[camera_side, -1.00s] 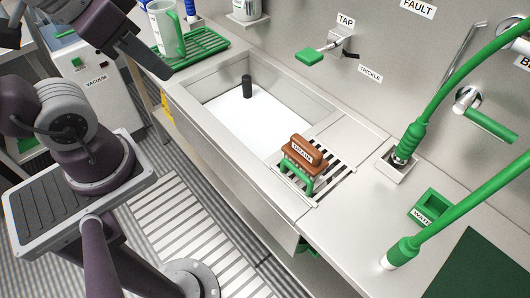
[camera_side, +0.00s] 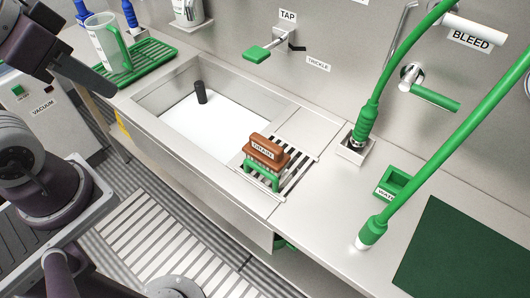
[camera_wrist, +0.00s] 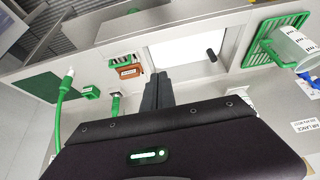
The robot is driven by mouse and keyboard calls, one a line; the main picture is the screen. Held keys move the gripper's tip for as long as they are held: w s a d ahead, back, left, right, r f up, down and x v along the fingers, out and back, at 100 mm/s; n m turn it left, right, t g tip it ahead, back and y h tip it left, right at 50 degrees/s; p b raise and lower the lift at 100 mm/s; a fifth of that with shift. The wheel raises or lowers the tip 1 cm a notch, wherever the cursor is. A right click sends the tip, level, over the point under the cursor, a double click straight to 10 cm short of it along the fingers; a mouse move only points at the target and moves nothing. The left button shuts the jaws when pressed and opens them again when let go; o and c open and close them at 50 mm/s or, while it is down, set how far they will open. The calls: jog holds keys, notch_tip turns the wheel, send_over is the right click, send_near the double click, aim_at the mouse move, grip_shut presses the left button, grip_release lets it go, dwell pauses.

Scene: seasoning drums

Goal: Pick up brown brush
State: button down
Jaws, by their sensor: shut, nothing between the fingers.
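The brown brush (camera_side: 264,147), with a label on its side, sits on top of a green piece (camera_side: 262,180) on the slotted drain rack at the sink's right end. In the wrist view the brown brush (camera_wrist: 129,71) shows left of my fingers, with green beside it. My gripper (camera_wrist: 158,80) is shut and empty, its dark fingers pointing toward the sink edge. In the side view my gripper (camera_side: 105,88) is at upper left, beside the green rack and well apart from the brush. What the green piece is under the brush is hard to tell.
The sink basin (camera_side: 215,125) holds a dark upright post (camera_side: 200,92). A green drying rack (camera_side: 150,65) with a clear jug (camera_side: 104,42) stands left. The tap (camera_side: 258,52) overhangs behind.

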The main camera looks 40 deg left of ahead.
dwell(0.4)
jog(key=c, duration=1.2)
grip_release()
jog(key=shift+o, duration=0.2)
jog(key=n+g+h, duration=0.8)
jog(key=n+h, duration=0.3)
jog(key=n, duration=0.2)
send_over(258, 137)
jog(key=s+a, duration=0.3)
jog(key=s, duration=0.2)
notch_tip(258, 137, down, 13)
jog(key=w+f+n+h, duration=0.1)
jog(key=f, duration=0.1)
jog(key=w+f+n+t, duration=0.1)
jog(key=w+f+n, duration=0.1)
jog(key=w+f+n+t+h, duration=0.1)
jog(key=f+n, duration=0.1)
jog(key=f, duration=0.1)
jog(key=shift+w+a+f+h, duration=0.1)
jog(key=shift+w+a+h, duration=0.2)
jog(key=shift+w+a, duration=0.1)
jog(key=x, duration=0.6)
jog(key=shift+w+d+f, duration=0.2)
jog(key=shift+d+f, duration=0.05)
jog(key=shift+f, duration=0.05)
